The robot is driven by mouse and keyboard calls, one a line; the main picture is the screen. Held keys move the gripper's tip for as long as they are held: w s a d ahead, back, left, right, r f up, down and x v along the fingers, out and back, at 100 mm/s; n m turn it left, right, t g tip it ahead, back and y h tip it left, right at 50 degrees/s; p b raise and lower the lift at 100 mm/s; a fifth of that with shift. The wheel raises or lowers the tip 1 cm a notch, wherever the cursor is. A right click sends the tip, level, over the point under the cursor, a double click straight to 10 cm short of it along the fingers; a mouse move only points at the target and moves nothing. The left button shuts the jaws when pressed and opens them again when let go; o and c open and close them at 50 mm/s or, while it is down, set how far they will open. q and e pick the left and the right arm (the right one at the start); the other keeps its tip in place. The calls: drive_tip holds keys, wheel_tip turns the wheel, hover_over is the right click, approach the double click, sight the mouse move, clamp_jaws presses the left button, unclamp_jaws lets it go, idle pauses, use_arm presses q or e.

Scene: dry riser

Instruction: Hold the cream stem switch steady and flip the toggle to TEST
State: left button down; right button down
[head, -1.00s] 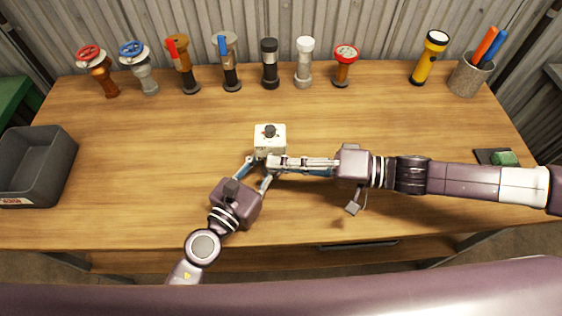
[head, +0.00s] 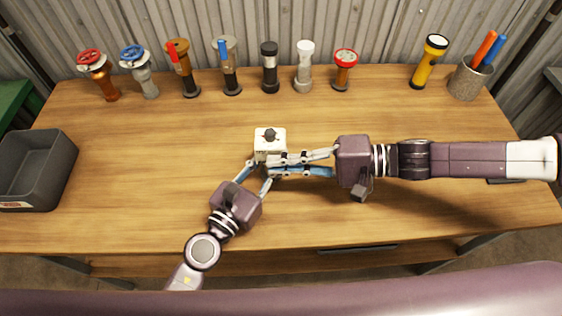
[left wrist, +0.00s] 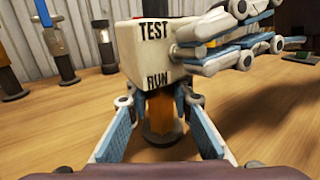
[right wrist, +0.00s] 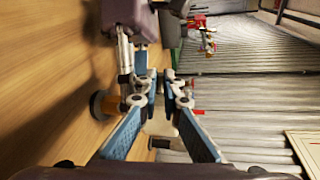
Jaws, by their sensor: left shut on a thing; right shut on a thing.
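The cream switch box (head: 270,138) stands upright on its stem near the table's middle. In the left wrist view its face (left wrist: 150,50) reads TEST above RUN, and its copper stem (left wrist: 158,118) shows below. My left gripper (head: 257,172) is shut on the stem, with one finger on each side in the left wrist view (left wrist: 158,100). My right gripper (head: 277,163) comes from the right and is shut at the toggle (left wrist: 182,50) on the box's face. Its fingers hide the toggle's tip, so its exact position is unclear.
Several valves and stem fittings (head: 232,75) line the back edge. A yellow torch (head: 429,62) and a pen cup (head: 468,78) stand back right. A grey bin (head: 62,165) is at left. The table between the box and the back row is clear.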

drive_tip(key=c, duration=2.4)
unclamp_jaws()
drive_tip(key=v, duration=1.2)
use_arm(q)
drive_tip(key=c, duration=1.6)
unclamp_jaws()
